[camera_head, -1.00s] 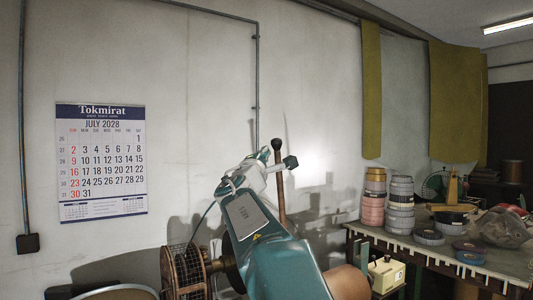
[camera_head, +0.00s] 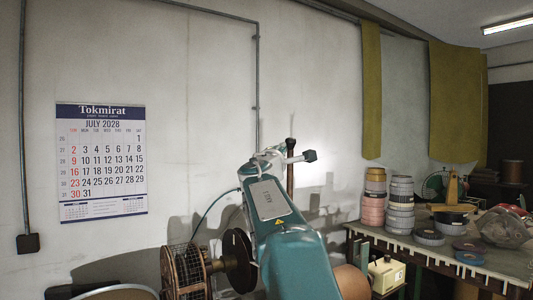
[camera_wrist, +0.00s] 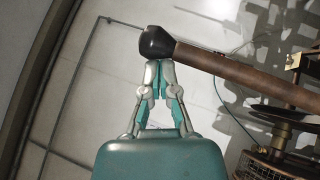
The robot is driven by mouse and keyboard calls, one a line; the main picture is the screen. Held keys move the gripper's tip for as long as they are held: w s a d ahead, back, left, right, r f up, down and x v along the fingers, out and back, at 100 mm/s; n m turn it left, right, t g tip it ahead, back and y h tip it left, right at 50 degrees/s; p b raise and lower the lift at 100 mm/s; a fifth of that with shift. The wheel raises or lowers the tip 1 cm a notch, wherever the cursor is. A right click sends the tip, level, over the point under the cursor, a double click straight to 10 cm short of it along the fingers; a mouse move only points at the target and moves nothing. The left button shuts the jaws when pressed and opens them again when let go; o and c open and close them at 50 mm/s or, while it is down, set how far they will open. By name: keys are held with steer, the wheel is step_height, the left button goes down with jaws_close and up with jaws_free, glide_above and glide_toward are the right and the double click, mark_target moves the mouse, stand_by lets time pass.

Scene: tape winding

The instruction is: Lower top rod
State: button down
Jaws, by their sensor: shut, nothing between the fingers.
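The top rod (camera_head: 291,178) is a brown shaft with a dark knob, standing nearly upright behind my arm in the head view. In the wrist view the rod (camera_wrist: 235,71) runs from its black knob (camera_wrist: 157,42) towards the right edge. My gripper (camera_wrist: 159,66) is shut and empty, its tips right at the underside of the knob end. I cannot tell whether they touch it. In the head view my gripper (camera_head: 284,151) is small and partly hidden beside the rod. The rod's lower end is hidden by my arm.
A winding machine with a wire cage (camera_head: 184,272) and a dark disc (camera_head: 238,260) stands left of my arm. A table (camera_head: 430,252) at right carries tape stacks (camera_head: 400,205) and a plastic-wrapped bundle (camera_head: 503,228). A small cream box (camera_head: 386,274) stands near the table.

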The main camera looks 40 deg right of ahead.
steer(key=s+d+f, duration=0.1)
steer(key=d+f, duration=0.3)
steer(key=d, duration=0.9)
steer(key=s+d+f, duration=0.2)
steer(key=d+f, duration=0.2)
steer(key=d, duration=0.9)
steer(key=d+f, duration=0.7)
steer(key=f, duration=0.1)
steer(key=shift+s+d+f, duration=0.3)
steer(key=shift+s, duration=0.05)
steer(key=shift+f, duration=0.1)
